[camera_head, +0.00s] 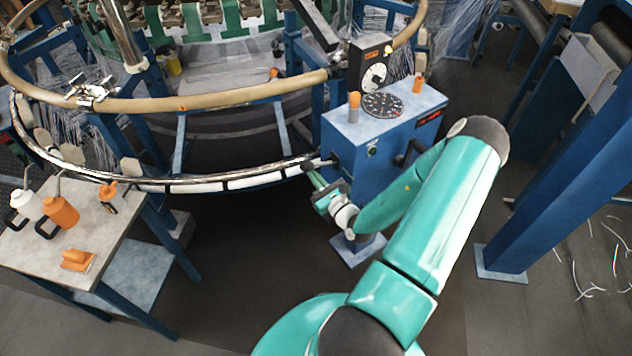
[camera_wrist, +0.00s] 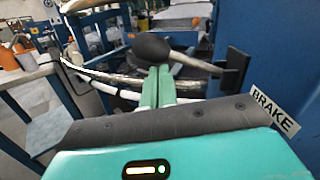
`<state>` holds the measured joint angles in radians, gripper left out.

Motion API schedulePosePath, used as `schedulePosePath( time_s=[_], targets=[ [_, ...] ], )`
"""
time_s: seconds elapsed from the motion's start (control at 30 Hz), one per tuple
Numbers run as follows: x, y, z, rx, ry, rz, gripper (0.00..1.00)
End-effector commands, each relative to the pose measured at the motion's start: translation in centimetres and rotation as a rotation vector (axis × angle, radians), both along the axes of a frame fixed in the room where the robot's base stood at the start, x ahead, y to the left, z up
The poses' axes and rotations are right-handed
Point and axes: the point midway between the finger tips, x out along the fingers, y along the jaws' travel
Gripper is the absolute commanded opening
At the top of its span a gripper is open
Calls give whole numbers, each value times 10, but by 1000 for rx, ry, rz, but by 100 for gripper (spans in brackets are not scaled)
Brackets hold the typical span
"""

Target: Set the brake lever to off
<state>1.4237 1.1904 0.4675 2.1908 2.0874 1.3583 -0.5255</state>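The brake lever shows in the wrist view as a pale rod with a round black knob (camera_wrist: 151,47). The rod runs right from the knob to a dark bracket on the blue cabinet. A white BRAKE label (camera_wrist: 273,108) is on the cabinet below the bracket. My gripper (camera_wrist: 157,74) has its two teal fingers together, with no visible gap. Its tips are at the knob's lower edge; I cannot tell whether they touch it. In the head view my gripper (camera_head: 311,177) is by the cabinet's left side, and the lever is small there. No off marking is readable.
The blue control cabinet (camera_head: 360,160) carries a dial, an orange-topped post and a black gauge. The loom's large ring (camera_head: 230,98) curves at left. A side table (camera_head: 120,225) holds bottles and an orange block. A blue post (camera_head: 560,150) stands right. Dark floor lies open between.

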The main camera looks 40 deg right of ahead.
Motion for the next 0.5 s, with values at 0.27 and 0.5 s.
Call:
schedulePosePath(
  time_s=[0.27,0.5],
  targets=[
    [0,-2,10,1,0,1,0],
    [0,-2,12,0,0,0,0]
  ],
)
